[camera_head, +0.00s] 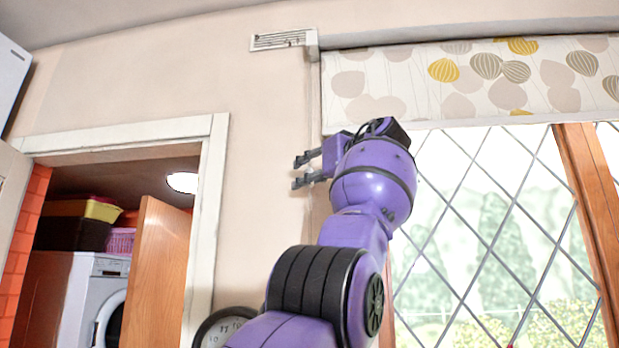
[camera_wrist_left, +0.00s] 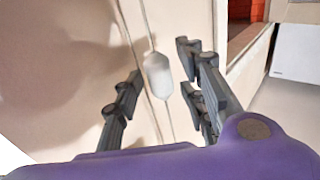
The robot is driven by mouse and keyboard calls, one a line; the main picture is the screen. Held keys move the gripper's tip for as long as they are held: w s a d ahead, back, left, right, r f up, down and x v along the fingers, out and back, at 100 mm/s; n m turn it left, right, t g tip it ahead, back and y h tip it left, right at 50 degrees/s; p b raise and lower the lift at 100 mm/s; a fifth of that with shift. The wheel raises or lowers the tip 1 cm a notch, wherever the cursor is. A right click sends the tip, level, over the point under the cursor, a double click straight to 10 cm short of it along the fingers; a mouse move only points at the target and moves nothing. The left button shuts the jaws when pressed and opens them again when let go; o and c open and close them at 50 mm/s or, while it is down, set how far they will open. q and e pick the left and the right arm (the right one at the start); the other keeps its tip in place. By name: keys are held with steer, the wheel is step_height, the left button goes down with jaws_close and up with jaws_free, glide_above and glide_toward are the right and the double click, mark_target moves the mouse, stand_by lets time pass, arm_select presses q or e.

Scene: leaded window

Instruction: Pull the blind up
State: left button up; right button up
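The blind (camera_head: 465,82) has a pattern of yellow, grey and beige shapes. It hangs over the top of the leaded window, with its lower edge well above the middle of the glass. My left gripper (camera_head: 297,173) is raised beside the window's left edge, below the blind's left end, with its fingers apart. In the left wrist view, a white cord pull (camera_wrist_left: 157,75) on a thin cord shows between the open fingers (camera_wrist_left: 162,85), which do not visibly close on it. In the head view the pull cannot be made out. My right gripper is not in view.
The leaded window (camera_head: 480,230) has a wooden post (camera_head: 588,200) at right. A bare wall lies left of the gripper, with a white vent (camera_head: 283,40) above. Further left are a doorway frame (camera_head: 208,220), a wooden door (camera_head: 160,260) and a washing machine (camera_head: 105,290). A clock (camera_head: 220,330) is low down.

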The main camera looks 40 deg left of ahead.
arm_select(q)
steer(key=shift+w+a+f, duration=0.1)
steer(key=shift+a+f, duration=0.05)
steer(key=shift+a, duration=0.05)
steer(key=v, duration=1.2)
